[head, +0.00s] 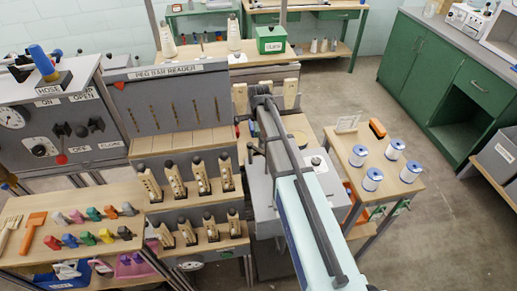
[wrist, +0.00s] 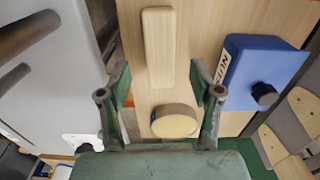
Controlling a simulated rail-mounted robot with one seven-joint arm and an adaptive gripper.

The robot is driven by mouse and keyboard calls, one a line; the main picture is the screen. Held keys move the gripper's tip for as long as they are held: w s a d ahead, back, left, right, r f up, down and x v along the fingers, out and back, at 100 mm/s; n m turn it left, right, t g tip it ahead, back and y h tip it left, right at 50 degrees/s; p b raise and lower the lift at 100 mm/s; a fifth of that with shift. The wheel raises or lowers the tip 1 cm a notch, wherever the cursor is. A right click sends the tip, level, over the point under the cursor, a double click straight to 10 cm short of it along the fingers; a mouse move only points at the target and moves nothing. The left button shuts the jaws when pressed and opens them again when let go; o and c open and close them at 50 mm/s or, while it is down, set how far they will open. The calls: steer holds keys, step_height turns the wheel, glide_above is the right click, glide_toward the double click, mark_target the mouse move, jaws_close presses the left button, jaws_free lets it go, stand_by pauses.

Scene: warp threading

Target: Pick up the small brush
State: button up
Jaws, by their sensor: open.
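My gripper (wrist: 162,80) is open in the wrist view, its two green-and-grey fingers well apart. A pale rounded wooden bar (wrist: 158,47) lies ahead, between the lines of the fingers, and nothing is held. A round pale wooden disc (wrist: 173,121) sits nearer the palm. I cannot tell whether either is the small brush; no bristles show. In the head view my arm reaches away to the bench by the peg bar reader, and my gripper's fingers are too small to make out. At the lower left lie a pale-handled tool (head: 9,233) and an orange tool (head: 32,231), possibly brushes.
A blue box (wrist: 262,72) with a black knob stands right of the bar. The grey peg bar reader (head: 170,107) stands left of my arm, with several pegs on shelves below. Several blue-and-white spools (head: 372,179) stand on a table at the right.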

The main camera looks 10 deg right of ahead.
steer(key=shift+a+f+p, duration=0.15)
steer(key=shift+f+p, duration=0.8)
steer(key=shift+f, duration=1.55)
jaws_close()
